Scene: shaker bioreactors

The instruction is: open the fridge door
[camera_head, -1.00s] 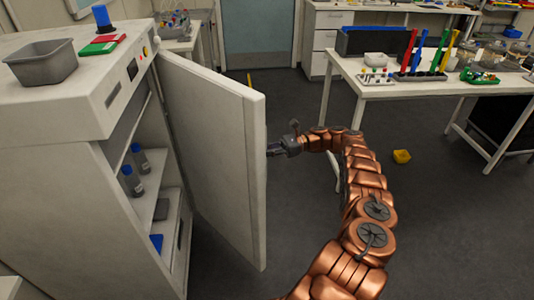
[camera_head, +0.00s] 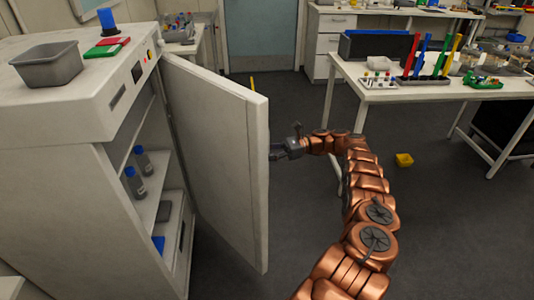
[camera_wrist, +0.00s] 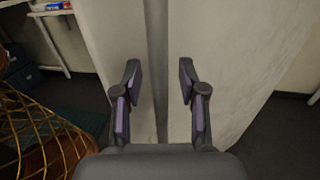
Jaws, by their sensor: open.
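The white fridge (camera_head: 60,200) stands at the left in the head view, and its door (camera_head: 218,165) is swung wide open. The shelves inside show, with blue-capped bottles (camera_head: 136,182) on one of them. My gripper (camera_head: 275,152) is at the outer side of the door, near its free edge. In the wrist view my gripper (camera_wrist: 158,82) is open. A grey vertical bar, likely the door handle (camera_wrist: 158,60), runs between the spread fingers against the pale door (camera_wrist: 230,60). I cannot tell whether a finger touches it.
A grey bin (camera_head: 48,66) and a red-green item (camera_head: 106,45) sit on the fridge top. A white table (camera_head: 425,92) with coloured racks stands at the right. A yellow object (camera_head: 404,160) lies on the floor. Dark floor (camera_head: 450,240) is clear at the lower right.

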